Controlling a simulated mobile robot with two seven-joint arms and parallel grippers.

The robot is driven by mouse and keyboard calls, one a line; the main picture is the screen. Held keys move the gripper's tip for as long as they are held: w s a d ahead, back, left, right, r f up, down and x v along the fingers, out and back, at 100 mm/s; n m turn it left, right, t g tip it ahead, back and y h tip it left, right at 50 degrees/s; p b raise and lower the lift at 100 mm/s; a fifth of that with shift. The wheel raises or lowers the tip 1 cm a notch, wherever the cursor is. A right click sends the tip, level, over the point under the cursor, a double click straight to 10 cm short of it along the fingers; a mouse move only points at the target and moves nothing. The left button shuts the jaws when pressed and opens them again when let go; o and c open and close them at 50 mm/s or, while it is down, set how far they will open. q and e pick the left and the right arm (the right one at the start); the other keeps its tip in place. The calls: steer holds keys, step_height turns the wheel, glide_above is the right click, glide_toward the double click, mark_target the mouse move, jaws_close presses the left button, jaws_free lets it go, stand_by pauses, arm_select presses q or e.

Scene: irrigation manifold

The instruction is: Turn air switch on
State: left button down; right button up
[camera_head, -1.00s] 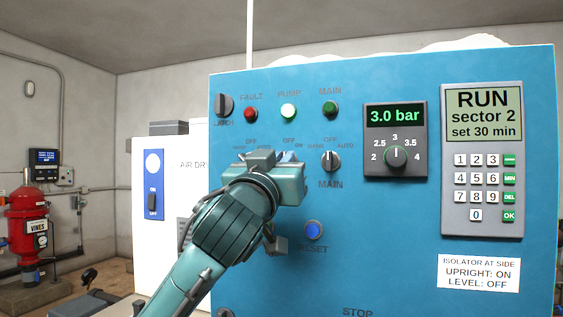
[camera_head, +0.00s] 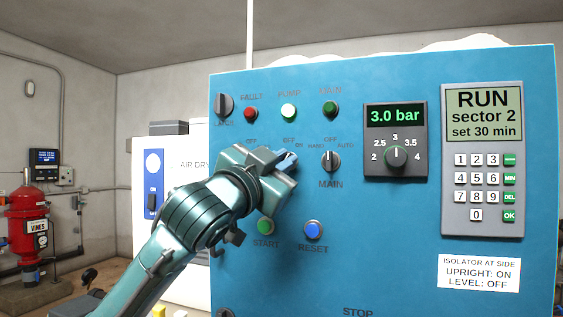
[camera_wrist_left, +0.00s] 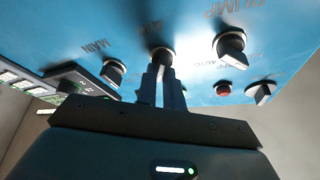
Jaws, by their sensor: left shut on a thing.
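The air switch is a dark rotary knob (camera_wrist_left: 161,53) under the label AIR in the left wrist view. My left gripper (camera_head: 286,161) is shut on it, with both fingers (camera_wrist_left: 161,75) pressed around the knob. In the head view the gripper hides the knob, and its jaws are tilted; OFF and ON marks show just above. The knob's exact pointer position is hidden. The main switch (camera_head: 331,160) is to the right, its pointer upright toward OFF. The pump switch (camera_wrist_left: 230,48) shows in the wrist view but is hidden in the head view. My right gripper is not in view.
The blue panel (camera_head: 385,230) also carries a green start button (camera_head: 266,226), a blue reset button (camera_head: 314,230), a pressure dial (camera_head: 396,156) and a keypad (camera_head: 482,160). The pump lamp (camera_head: 289,111) glows white. A white air dryer (camera_head: 180,250) stands behind at left.

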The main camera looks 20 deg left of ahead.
arm_select(q)
steer(key=shift+m+g+h, duration=0.4)
steer(key=shift+m+h, duration=0.1)
steer(key=shift+m, duration=1.1)
steer(key=c, duration=1.5)
jaws_free()
steer(key=b+v, duration=0.4)
steer(key=v, duration=0.9)
steer(key=shift+s, duration=0.1)
